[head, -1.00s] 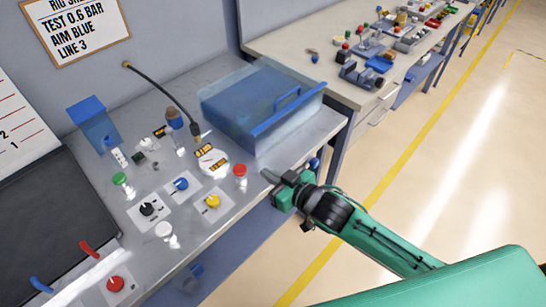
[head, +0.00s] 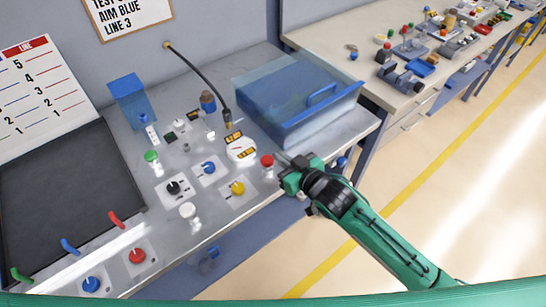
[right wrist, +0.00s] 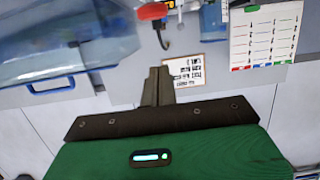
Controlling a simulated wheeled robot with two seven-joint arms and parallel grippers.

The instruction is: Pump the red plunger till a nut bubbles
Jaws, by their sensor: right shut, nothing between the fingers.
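The red plunger (head: 267,160) stands upright near the bench's front right edge, a red cap on a clear stem. My right gripper (head: 283,158) is shut and empty just right of the cap; I cannot tell whether it touches. In the right wrist view its closed fingers (right wrist: 158,86) point toward a red cap (right wrist: 153,11) at the top. No nut or bubbling can be made out at this size. My left gripper is not in view.
A clear blue bin (head: 300,100) stands behind the right gripper. Green (head: 152,156) and white (head: 188,210) plungers and black, blue and yellow knobs stand left. A hose (head: 200,72) arches behind. Several coloured levers line the lower left.

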